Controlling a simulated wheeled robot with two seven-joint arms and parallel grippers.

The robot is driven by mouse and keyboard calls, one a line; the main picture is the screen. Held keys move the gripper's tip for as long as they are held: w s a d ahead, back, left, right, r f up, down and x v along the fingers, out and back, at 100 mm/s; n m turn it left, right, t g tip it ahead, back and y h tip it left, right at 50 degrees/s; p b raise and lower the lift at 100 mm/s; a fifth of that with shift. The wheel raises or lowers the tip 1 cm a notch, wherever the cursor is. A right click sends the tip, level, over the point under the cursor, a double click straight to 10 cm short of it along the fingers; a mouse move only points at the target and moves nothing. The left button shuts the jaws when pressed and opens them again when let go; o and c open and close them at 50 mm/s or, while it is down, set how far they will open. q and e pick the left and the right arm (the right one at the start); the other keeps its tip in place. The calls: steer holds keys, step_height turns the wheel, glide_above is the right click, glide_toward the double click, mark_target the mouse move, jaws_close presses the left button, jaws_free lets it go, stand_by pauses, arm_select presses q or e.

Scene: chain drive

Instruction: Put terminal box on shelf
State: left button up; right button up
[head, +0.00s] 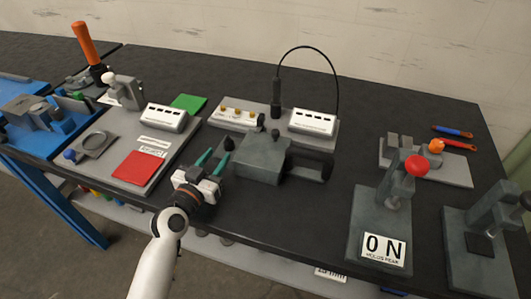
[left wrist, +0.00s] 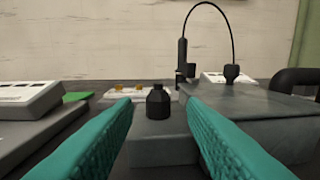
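My left gripper (head: 217,153) is open and empty, its teal fingers pointing toward a grey box (head: 262,160) at the middle of the table. In the left wrist view, a black knob (left wrist: 158,102) on a low grey block (left wrist: 152,130) shows between the fingertips (left wrist: 159,101), beyond them and apart from both. The knob also shows in the head view (head: 229,143). No label marks any item as the terminal box; I cannot tell which it is. A pale shelf (head: 250,261) runs under the table's front edge. My right gripper is not in view.
Behind the grey box stand a white slotted unit (head: 313,122) and a black curved cable (head: 337,75). A board with a red pad (head: 140,167) lies left. Grey fixtures, one with a red ball (head: 417,166), stand right. Bare black tabletop (head: 300,215) lies in front.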

mark_target(225, 145)
arm_select(q)
steer(key=x, duration=0.4)
steer(key=f+x, duration=0.1)
steer(key=x, duration=0.1)
steer(key=shift+w, duration=0.25)
steer(key=shift+s, duration=0.1)
steer(key=shift+c, duration=0.4)
jaws_close()
steer(key=shift+r+p, duration=0.3)
